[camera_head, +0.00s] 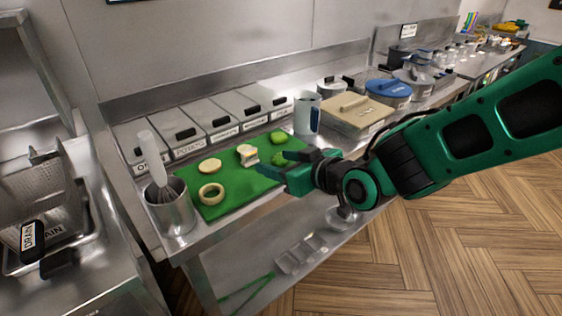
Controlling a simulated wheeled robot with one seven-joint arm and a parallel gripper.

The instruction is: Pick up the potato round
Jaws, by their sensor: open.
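A pale yellow round slice (209,165), which looks like the potato round, lies flat on the green cutting board (237,201). A second pale piece (245,149) lies to its right; I cannot tell for certain which of the two is potato. My gripper (272,163) is open and empty. It is over the right part of the board, to the right of both pale pieces, with its fingers pointing left. Its height above the board is hard to judge. The board's right edge is partly hidden behind it.
A pale ring (211,193), a small whitish piece (251,159) and green pieces (279,137) share the board. A metal pot (170,210) with a whisk stands at its left. Lidded labelled bins (205,117) line the back. A jug (306,113) stands behind my gripper.

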